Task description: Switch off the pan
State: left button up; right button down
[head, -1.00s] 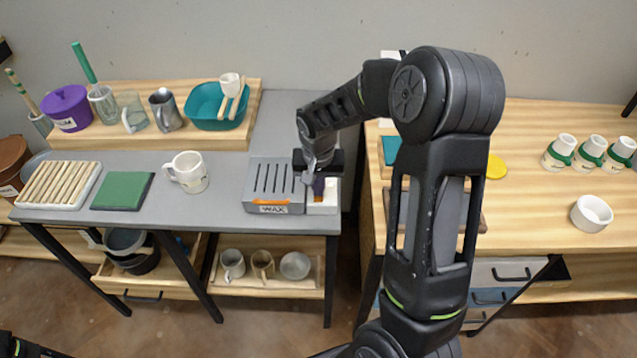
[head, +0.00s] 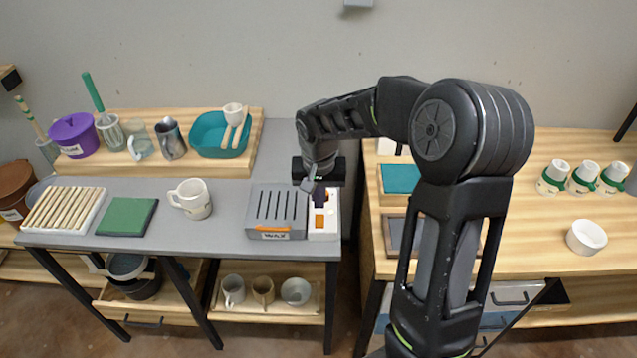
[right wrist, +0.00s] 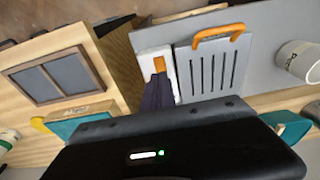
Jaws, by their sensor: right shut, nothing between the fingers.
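The wax pan (head: 262,213) is a grey slotted box with an orange handle and a WAX label, at the right end of the grey table. A white panel (head: 330,234) joins its right side and carries an orange switch (head: 319,221). In the right wrist view, the pan (right wrist: 191,73) lies beside the panel (right wrist: 145,65) with its orange switch (right wrist: 159,64). My right gripper (head: 318,194) is shut and empty, just over the far part of the panel. Its dark fingers (right wrist: 158,93) hide part of the panel; contact cannot be told. My left gripper is out of view.
A white mug (head: 192,198), a green mat (head: 127,216) and a ribbed white tray (head: 62,208) stand left of the pan. A gap separates the grey table from the wooden counter (head: 540,233) on the right. The table behind the pan is clear.

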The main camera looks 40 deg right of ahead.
notch_tip(320, 180, up, 6)
send_over(318, 217)
jog(key=s+a, duration=0.2)
jog(key=s, duration=0.1)
jog(key=shift+s+r+b, duration=0.1)
jog(key=shift+s+b, duration=0.05)
jog(key=shift+b, duration=0.25)
jog(key=b, duration=0.4)
jog(key=w+b, duration=0.1)
jog(key=b, duration=0.3)
jog(key=shift+w+d+r, duration=0.15)
jog(key=shift+d+r, duration=0.05)
jog(key=shift+d, duration=0.1)
jog(key=shift+f, duration=0.15)
jog(key=f, duration=0.4)
jog(key=w+f, duration=0.1)
jog(key=f, duration=0.4)
jog(key=d+f+p, duration=0.1)
jog(key=f, duration=0.3)
jog(key=shift+w+d+f, duration=0.1)
jog(key=shift+w+f, duration=0.2)
jog(key=shift+f, duration=0.05)
